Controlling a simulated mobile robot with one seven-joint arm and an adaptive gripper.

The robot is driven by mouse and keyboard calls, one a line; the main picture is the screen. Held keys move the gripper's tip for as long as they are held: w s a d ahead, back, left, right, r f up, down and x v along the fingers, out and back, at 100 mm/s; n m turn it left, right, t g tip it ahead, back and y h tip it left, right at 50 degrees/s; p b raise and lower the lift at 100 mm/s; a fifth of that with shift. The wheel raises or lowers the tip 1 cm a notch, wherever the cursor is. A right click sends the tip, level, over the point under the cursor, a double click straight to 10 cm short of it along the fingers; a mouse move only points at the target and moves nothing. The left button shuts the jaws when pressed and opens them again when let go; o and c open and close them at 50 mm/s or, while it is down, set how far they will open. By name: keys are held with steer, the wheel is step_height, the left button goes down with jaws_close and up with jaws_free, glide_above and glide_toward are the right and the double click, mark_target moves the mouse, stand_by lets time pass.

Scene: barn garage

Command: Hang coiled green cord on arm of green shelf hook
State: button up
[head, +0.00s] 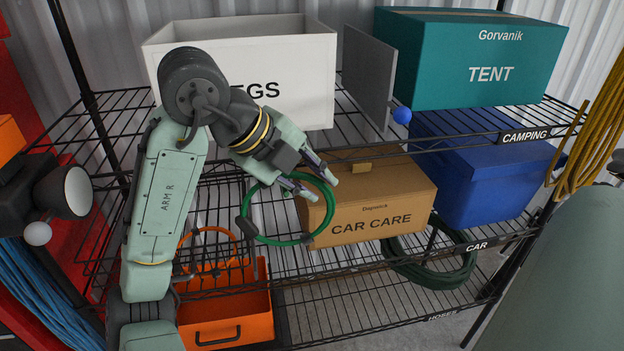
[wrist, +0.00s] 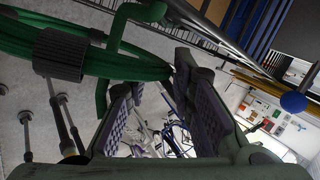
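The coiled green cord (head: 246,223) hangs as an upright ring in front of the middle shelf, with dark wraps around it. My gripper (head: 325,184) is at the ring's upper right, its fingers spread and overlapping the ring in the head view. In the wrist view the coil (wrist: 135,66) lies to the left of my open gripper (wrist: 155,82), and nothing shows clamped between the pads. A green bent bar (wrist: 118,28) at the top left of the wrist view looks like the green shelf hook, close to the coil. The hook's contact with the cord is unclear.
A CAR CARE box (head: 385,200) stands just behind my gripper. A blue ball tip (head: 401,115) juts from the upper shelf edge. An orange ring (head: 205,240) and orange bin (head: 232,315) are below left. A dark green hose (head: 440,272) lies lower right.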

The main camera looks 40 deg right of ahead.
steer(key=o, duration=0.3)
steer(key=shift+o, duration=0.2)
steer(key=shift+f, duration=0.1)
